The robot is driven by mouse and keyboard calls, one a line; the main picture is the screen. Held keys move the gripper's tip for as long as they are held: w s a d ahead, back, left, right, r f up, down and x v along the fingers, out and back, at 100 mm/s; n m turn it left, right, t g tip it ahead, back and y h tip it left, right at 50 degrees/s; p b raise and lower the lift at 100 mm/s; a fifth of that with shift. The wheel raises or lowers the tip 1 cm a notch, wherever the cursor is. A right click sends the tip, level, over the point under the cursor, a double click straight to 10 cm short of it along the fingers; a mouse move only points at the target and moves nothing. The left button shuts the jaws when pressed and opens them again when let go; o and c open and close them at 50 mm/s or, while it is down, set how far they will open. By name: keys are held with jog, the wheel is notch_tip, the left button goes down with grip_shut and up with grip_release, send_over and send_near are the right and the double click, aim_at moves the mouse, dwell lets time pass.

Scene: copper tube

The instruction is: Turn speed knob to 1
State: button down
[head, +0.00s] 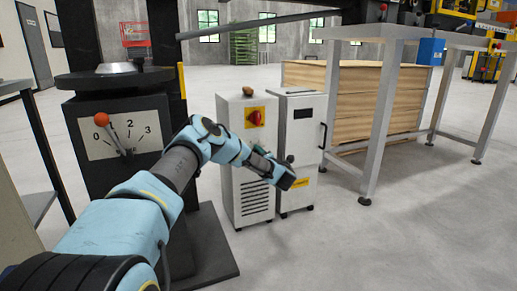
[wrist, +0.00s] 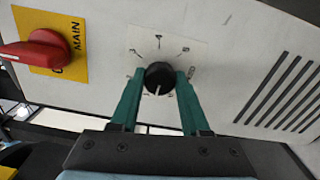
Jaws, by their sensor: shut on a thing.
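The black speed knob (wrist: 161,70) is in the middle of the wrist view, on a pale dial plate (wrist: 190,50) with small marks around it. The marks are too small to read surely. A white line on the knob's face points toward the bottom of the picture. My gripper (wrist: 159,79) is shut on the knob, one green finger on each side of it. In the head view my arm reaches to the front of a white cabinet (head: 237,190). The knob and fingertips cannot be made out there.
A red main switch (wrist: 38,50) on a yellow plate sits left of the knob; vent slots (wrist: 280,90) are to the right. In the head view, a lever with an orange ball (head: 101,118) stands by a dial at left. A metal table (head: 375,32) stands at right.

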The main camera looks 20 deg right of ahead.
jog(key=shift+r+m+p, duration=0.1)
jog(key=shift+m+p, duration=0.6)
jog(key=shift+m, duration=0.4)
jog(key=shift+c, duration=1.9)
grip_release()
jog(key=s+d+p, duration=0.1)
jog(key=s+p, duration=0.2)
jog(key=s, duration=0.7)
jog(key=shift+s+d, duration=0.25)
jog(key=shift+s, duration=0.1)
